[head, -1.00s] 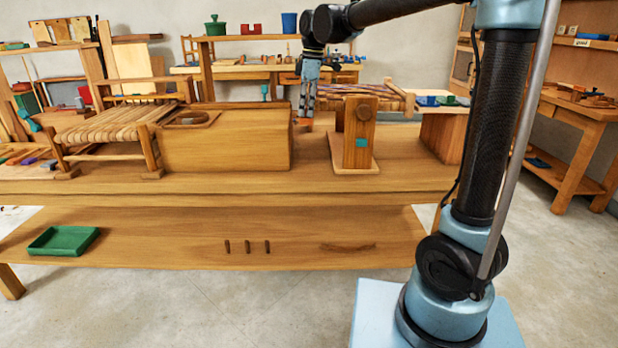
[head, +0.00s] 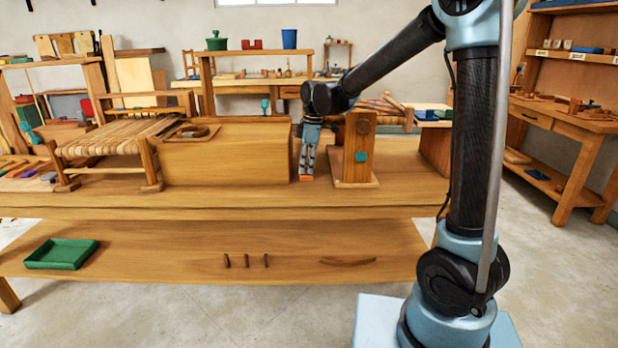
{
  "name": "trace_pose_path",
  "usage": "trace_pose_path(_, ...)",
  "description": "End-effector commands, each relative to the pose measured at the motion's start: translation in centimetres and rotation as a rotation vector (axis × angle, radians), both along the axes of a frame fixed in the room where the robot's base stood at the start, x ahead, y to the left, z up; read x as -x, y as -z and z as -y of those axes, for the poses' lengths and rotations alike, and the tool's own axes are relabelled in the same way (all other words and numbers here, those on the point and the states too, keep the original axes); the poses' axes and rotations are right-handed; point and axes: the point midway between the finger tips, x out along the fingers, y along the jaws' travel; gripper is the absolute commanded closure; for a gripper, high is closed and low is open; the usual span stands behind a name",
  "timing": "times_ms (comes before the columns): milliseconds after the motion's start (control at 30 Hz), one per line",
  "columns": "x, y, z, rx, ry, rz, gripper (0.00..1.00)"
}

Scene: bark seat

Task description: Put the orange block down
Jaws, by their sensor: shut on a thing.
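My gripper (head: 307,170) points down in the gap between a large wooden box and an upright wooden post on a base. It is shut on the orange block (head: 306,179), of which only a small lower part shows below the fingertips. The block is just above or on the bench top (head: 240,195); I cannot tell whether it touches the wood. The fingers hide most of the block.
The wooden box (head: 228,152) stands close left of my gripper, the post (head: 357,140) close right. A chair with a woven bark seat (head: 115,138) stands further left. Bare bench top lies in front. A green tray (head: 62,254) rests on the lower shelf.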

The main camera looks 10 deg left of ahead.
Motion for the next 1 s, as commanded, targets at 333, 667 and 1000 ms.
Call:
trace_pose_path(333, 0.0, 3.7, 0.0, 0.000, 0.000, 0.000, 1.00)
trace_pose_path(667, 0.0, 4.0, 0.0, 0.000, -0.001, 0.000, 1.00)
trace_pose_path(1000, 0.0, 4.1, 0.0, 0.000, -0.001, 0.000, 0.67)
